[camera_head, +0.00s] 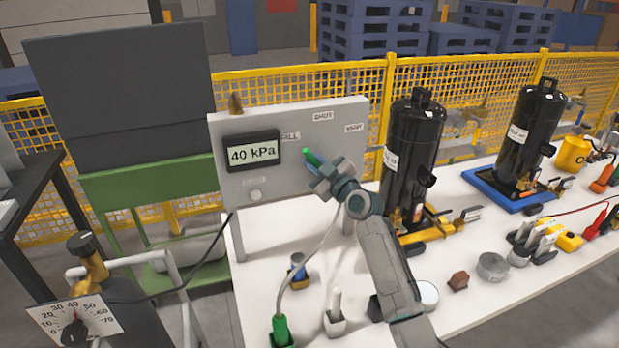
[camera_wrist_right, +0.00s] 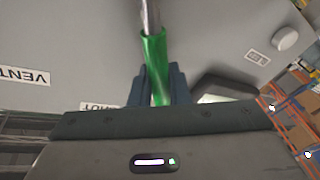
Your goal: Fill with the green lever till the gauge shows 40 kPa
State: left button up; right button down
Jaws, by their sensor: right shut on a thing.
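The grey panel (camera_head: 225,185) stands on the white table, and its gauge (camera_head: 252,151) reads 40 kPa. The green lever (camera_head: 311,156) sits on the panel front right of the gauge, below the FILL label (camera_head: 290,136). My right gripper (camera_head: 322,172) is at the lever, covering part of it. In the right wrist view the green grip (camera_wrist_right: 155,60) runs between the fingers of my right gripper (camera_wrist_right: 160,88), which is shut on it. The lever's pivot is hidden in the head view, so its exact setting is hard to tell. My left gripper is out of view.
SHUT (camera_head: 322,116) and VENT (camera_head: 354,127) labels are on the panel. Two black tanks (camera_head: 408,150) (camera_head: 528,135) stand to the right. A green connector (camera_head: 281,331) with a hose, several small parts and a numbered dial (camera_head: 75,320) are in front.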

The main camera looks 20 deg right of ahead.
jog(key=shift+d+m+t+b, duration=0.3)
jog(key=shift+d+m+b, duration=0.4)
jog(key=shift+m, duration=0.3)
jog(key=shift+d+r+m+b, duration=0.25)
jog(key=shift+d+m+b, duration=0.2)
jog(key=shift+m, duration=0.45)
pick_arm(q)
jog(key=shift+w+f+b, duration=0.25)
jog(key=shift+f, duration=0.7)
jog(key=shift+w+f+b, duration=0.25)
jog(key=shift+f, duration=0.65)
pick_arm(e)
jog(key=shift+d+r+m+t+h, duration=0.1)
jog(key=shift+d+m+t+h, duration=0.25)
jog(key=shift+m, duration=0.45)
jog(key=shift+d+r+m+t+h, duration=0.1)
jog(key=shift+d+m+t+h, duration=0.25)
jog(key=shift+m, duration=0.45)
jog(key=shift+d, duration=0.15)
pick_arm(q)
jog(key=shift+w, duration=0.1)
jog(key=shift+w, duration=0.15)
pick_arm(e)
jog(key=c, duration=1.4)
grip_release()
